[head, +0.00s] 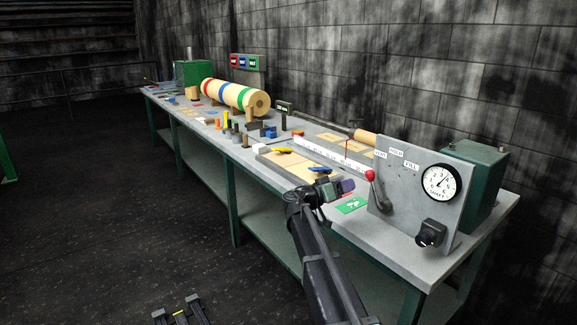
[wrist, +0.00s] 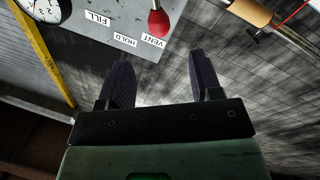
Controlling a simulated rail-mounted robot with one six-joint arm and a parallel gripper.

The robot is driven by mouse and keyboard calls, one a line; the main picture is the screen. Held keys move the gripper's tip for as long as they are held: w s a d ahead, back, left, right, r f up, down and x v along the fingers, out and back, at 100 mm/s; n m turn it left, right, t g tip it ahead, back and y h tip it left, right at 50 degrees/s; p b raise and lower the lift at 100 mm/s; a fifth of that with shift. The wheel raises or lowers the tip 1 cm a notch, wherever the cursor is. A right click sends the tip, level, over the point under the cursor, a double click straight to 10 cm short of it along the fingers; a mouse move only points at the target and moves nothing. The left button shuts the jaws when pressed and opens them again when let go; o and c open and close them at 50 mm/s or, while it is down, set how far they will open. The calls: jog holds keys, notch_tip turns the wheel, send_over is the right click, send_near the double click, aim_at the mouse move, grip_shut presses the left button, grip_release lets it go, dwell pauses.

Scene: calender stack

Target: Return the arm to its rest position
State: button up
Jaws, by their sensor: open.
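My arm reaches up from the bottom of the head view, and my gripper (head: 342,187) is above the front edge of the long grey bench (head: 425,263). In the wrist view my gripper (wrist: 160,75) shows two dark fingers spread apart with nothing between them. It is left of the grey control panel (head: 405,210) in the head view. The red-knobbed lever (head: 370,175) on that panel is close to the fingers; its red knob also shows beyond them in the wrist view (wrist: 158,22). I cannot tell the exact gap.
The panel has a round gauge (head: 440,182), a black knob (head: 430,234) and VENT, HOLD and FILL labels. A green box (head: 474,185) stands behind it. A green card (head: 351,205) lies near my gripper. A striped roll (head: 235,95) and small parts lie farther along. The floor (head: 110,215) at left is clear.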

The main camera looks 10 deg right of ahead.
jog(key=s+a+f+n+g+y+p, duration=0.1)
jog(key=s+a+f+n+g+y, duration=0.15)
jog(key=s+f+y, duration=0.4)
jog(key=s+a+f+n+g+y+p, duration=0.1)
jog(key=s+a+f+n+y+p, duration=0.2)
jog(key=s, duration=0.6)
jog(key=s+a+n+g+y+p, duration=0.1)
jog(key=s+a+n+y+p, duration=0.3)
jog(key=s+a+y, duration=0.5)
jog(key=s+a+p, duration=0.1)
jog(key=s+a, duration=0.3)
jog(key=s, duration=0.4)
jog(key=shift+a, duration=0.3)
